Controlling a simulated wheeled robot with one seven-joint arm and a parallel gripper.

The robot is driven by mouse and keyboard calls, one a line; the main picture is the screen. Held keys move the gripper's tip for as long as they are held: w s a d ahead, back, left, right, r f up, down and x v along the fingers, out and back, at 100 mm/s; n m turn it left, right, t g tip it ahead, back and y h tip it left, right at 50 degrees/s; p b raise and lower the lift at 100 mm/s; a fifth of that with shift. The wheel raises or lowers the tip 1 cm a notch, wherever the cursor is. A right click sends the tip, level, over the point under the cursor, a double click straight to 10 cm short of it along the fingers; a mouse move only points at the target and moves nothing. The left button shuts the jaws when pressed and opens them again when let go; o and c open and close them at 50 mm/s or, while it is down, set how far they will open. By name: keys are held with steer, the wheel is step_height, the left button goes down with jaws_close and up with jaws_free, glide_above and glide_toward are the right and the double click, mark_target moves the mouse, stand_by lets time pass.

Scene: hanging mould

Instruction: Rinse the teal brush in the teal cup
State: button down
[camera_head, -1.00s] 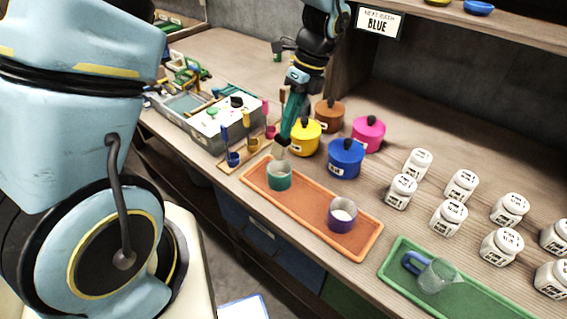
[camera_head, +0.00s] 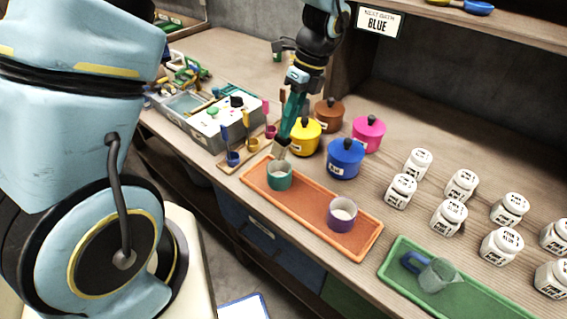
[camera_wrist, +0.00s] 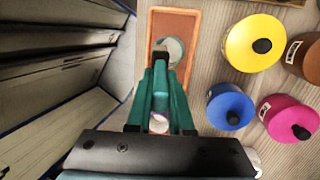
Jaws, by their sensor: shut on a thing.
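My gripper (camera_head: 294,100) is shut on the teal brush (camera_head: 288,122), which hangs bristles down, slightly tilted. The pale bristles (camera_head: 280,148) are close above the rim of the teal cup (camera_head: 279,180); I cannot tell whether their tip is inside it. The cup stands upright at the far left end of the orange tray (camera_head: 310,213). In the wrist view the teal brush (camera_wrist: 160,88) points towards the round cup (camera_wrist: 173,46), and its front partly covers the cup. The tray (camera_wrist: 187,22) lies beneath.
A purple cup (camera_head: 342,213) stands on the same tray. Blue (camera_head: 346,160), yellow (camera_head: 304,138), pink (camera_head: 368,134) and brown (camera_head: 329,116) lidded pots stand just behind. Several white jars are at right. A green tray (camera_head: 470,290) holds a clear jug (camera_head: 439,275).

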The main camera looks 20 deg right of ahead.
stand_by(0.6)
step_height(320, 180, up, 2)
steer(key=shift+r+p, duration=0.1)
steer(key=shift+p, duration=0.85)
steer(key=shift+r, duration=0.9)
